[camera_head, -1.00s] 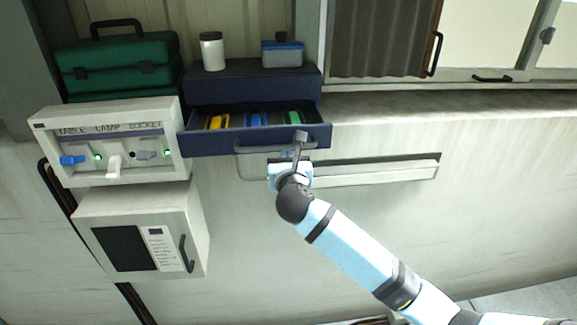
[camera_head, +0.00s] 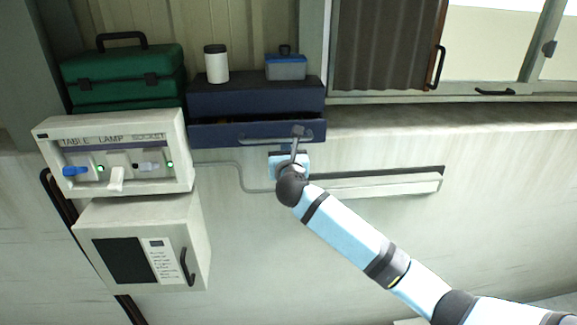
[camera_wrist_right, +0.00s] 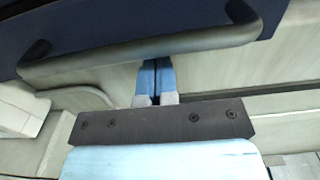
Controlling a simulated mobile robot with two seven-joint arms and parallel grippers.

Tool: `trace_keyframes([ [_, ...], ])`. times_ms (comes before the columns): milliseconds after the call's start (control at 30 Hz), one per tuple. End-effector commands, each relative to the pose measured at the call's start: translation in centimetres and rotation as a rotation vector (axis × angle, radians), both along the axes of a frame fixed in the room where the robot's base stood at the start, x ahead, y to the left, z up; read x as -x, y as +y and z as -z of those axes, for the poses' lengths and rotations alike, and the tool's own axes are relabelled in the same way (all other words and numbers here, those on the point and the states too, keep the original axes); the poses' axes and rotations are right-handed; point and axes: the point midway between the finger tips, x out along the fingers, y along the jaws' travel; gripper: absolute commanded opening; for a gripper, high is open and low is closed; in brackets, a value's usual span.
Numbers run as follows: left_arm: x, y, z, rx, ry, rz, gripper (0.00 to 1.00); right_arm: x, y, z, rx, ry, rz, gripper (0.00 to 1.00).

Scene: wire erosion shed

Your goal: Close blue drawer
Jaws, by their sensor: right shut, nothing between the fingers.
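The blue drawer (camera_head: 235,135) is in the dark blue cabinet (camera_head: 255,98) on the ledge. It is pushed nearly all the way in, with a narrow dark gap above its front and only a sliver of its contents showing. My right gripper (camera_head: 299,132) is shut and empty at the right part of the drawer front, by the grey bar handle. In the right wrist view its closed fingers (camera_wrist_right: 156,75) end at the handle (camera_wrist_right: 150,48); whether they touch the handle or the front I cannot tell. My left gripper is not in view.
A white jar (camera_head: 216,65) and a small blue-lidded box (camera_head: 285,67) stand on the cabinet. A green toolbox (camera_head: 122,75) and a socket panel (camera_head: 115,150) are at the left. A white box (camera_head: 140,240) hangs below the panel.

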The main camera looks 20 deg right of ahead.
Motion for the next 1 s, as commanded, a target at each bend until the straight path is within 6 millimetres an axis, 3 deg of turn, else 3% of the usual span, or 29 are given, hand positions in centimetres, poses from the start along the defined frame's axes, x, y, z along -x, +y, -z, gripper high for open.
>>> trace_keyframes([
  [300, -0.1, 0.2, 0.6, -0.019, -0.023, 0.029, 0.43, 6.9, 1.7, 0.3, -0.001, 0.0, -0.003, 0.0],
  [500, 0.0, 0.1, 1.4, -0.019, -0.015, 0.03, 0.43, 10.4, 2.5, 0.2, 0.0, -0.001, -0.002, 0.0],
  [600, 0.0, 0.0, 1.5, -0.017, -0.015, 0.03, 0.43, 11.5, 2.7, 0.1, 0.0, -0.001, -0.001, 0.0],
  [700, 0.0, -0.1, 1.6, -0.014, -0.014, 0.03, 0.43, 12.0, 2.8, 0.1, 0.0, 0.0, -0.001, 0.23],
  [867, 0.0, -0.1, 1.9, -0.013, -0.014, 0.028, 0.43, 12.0, 3.0, 0.4, -0.048, -0.003, -0.014, 0.24],
  [1000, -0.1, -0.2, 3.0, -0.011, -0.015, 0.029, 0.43, 11.4, 3.8, 1.6, -0.31, -0.02, -0.078, 0.24],
])
